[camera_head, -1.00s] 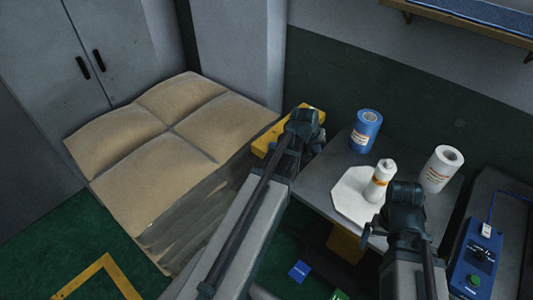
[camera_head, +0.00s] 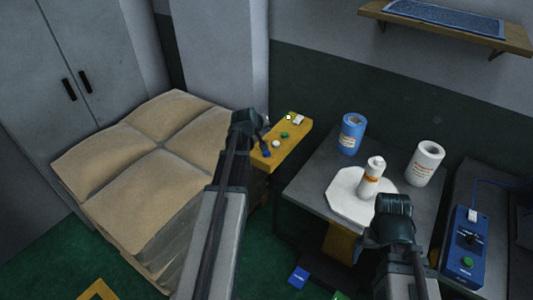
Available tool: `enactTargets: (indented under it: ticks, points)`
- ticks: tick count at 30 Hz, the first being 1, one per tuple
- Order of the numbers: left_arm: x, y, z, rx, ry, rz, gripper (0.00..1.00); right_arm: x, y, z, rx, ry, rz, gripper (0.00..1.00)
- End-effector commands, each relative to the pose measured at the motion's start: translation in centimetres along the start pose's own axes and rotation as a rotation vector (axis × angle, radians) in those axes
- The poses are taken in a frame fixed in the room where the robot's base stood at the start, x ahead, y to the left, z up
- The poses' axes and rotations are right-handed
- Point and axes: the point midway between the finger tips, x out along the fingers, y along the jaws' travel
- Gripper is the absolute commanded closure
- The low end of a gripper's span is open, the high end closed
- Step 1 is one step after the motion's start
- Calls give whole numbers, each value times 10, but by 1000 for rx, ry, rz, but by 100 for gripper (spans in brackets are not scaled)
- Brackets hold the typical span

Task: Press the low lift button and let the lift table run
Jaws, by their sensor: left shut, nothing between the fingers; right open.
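A yellow control box (camera_head: 300,134) with small green, white and blue parts sits beside the stack of tan bags. My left gripper (camera_head: 259,124) is shut and empty, just left of this box; I cannot tell whether it touches it. A grey table (camera_head: 312,188) stands right of the box, with a yellow part (camera_head: 339,243) under its top. Low in front of it are a blue patch (camera_head: 299,277) and a green patch at the bottom edge. No label tells which is the low lift button. My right gripper (camera_head: 391,212) is open and empty in front of the table.
Tan bags (camera_head: 130,150) fill the left.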

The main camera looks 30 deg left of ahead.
Motion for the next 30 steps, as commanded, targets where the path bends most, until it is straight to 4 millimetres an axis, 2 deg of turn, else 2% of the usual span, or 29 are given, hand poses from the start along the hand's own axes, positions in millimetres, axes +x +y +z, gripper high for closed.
enactTargets:
  ticks: [8, 24, 30]
  points:
    - [9, -6, 7, 1, -1, 0, 100, 12, -1, -1, 0, 0, 0, 0]
    - [56, -40, 41, 1, -1, 0, 100, 80, -8, -5, 1, 0, 0, 0]
    - [62, -45, 46, 1, -1, 0, 100, 89, -8, -5, 1, 0, 0, 0]
